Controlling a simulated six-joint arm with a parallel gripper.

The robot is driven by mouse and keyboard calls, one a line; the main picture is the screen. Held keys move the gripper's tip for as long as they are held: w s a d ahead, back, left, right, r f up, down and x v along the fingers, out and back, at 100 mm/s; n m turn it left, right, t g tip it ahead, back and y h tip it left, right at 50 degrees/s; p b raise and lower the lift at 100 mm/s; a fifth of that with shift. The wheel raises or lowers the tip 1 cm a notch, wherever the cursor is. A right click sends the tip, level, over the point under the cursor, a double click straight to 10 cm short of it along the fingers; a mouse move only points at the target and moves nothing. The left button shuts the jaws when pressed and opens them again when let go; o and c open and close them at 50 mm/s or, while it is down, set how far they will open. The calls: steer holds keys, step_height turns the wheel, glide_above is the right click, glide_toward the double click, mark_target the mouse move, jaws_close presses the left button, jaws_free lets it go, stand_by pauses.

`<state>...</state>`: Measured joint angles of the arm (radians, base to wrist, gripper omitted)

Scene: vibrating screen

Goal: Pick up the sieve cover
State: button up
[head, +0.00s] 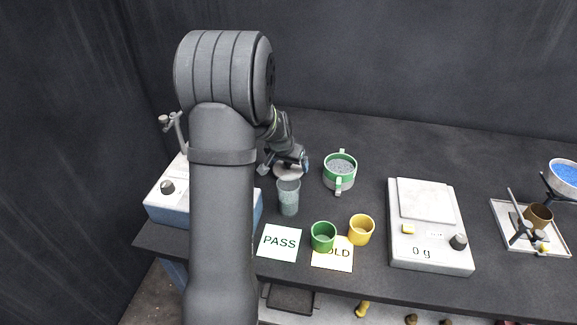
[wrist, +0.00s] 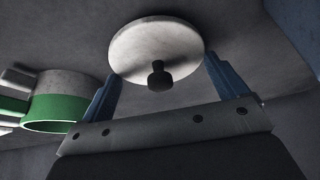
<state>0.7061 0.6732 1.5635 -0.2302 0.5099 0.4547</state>
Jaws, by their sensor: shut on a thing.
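The sieve cover (wrist: 150,42) is a pale round disc with a black knob, seen between my blue fingertips in the wrist view. In the head view, part of the cover (head: 287,173) shows below my gripper (head: 292,163), behind the grey cup. My gripper (wrist: 160,72) is shut on the cover, one finger at each side of its rim. Whether the cover touches the table is hard to tell. The green-banded sieve (head: 340,171), with handles and grey grains inside, stands to the right of my gripper; it also shows in the wrist view (wrist: 58,98).
A grey cup (head: 288,197) stands just in front of the cover. Green (head: 323,237) and yellow (head: 361,229) cups are by the PASS card (head: 279,242) and HOLD card (head: 333,262). A scale (head: 432,247) is right; a blue-and-white machine (head: 160,208) is left, partly behind my arm.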

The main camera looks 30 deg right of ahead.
step_height(320, 180, up, 3)
steer(key=shift+r, duration=0.1)
steer(key=s+d+r+n, duration=0.1)
steer(key=s+d+r, duration=0.55)
steer(key=s, duration=0.45)
steer(key=s+d+r, duration=0.6)
steer(key=s+r, duration=0.2)
steer(key=s, duration=0.3)
steer(key=shift+w+a+f, duration=0.15)
steer(key=shift+w+f, duration=2.6)
steer(key=shift+w+a+f, duration=0.15)
steer(key=shift+w+f, duration=2.55)
steer(key=shift+f, duration=0.55)
